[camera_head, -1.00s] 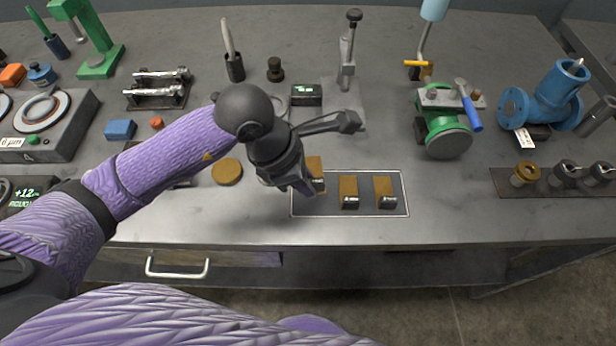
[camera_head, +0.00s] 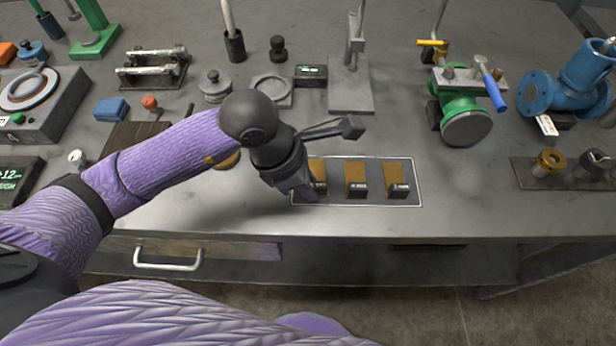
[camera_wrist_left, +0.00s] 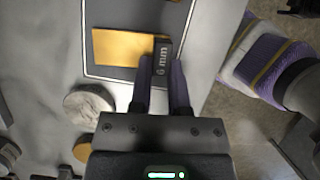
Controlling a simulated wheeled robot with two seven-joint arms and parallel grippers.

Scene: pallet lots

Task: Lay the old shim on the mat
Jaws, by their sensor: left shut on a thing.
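A yellow-brown shim (camera_wrist_left: 122,47) with a dark end block marked in mm shows in the wrist view. My left gripper (camera_wrist_left: 161,84) is shut on that end block, one finger on each side. In the head view the gripper (camera_head: 302,191) is at the left end of a dark, white-bordered mat (camera_head: 337,197) and partly hides this shim (camera_head: 317,170). The shim is over the mat's left part; whether it touches the mat I cannot tell. Two similar shims (camera_head: 356,175) (camera_head: 396,176) lie to its right. My right gripper is not in view.
A brown mat (camera_head: 130,140) lies bare behind my left arm. A round brown disc (camera_head: 228,162) is partly hidden by the arm. A small display (camera_head: 311,74) and a metal stand (camera_head: 350,95) are behind the bordered mat.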

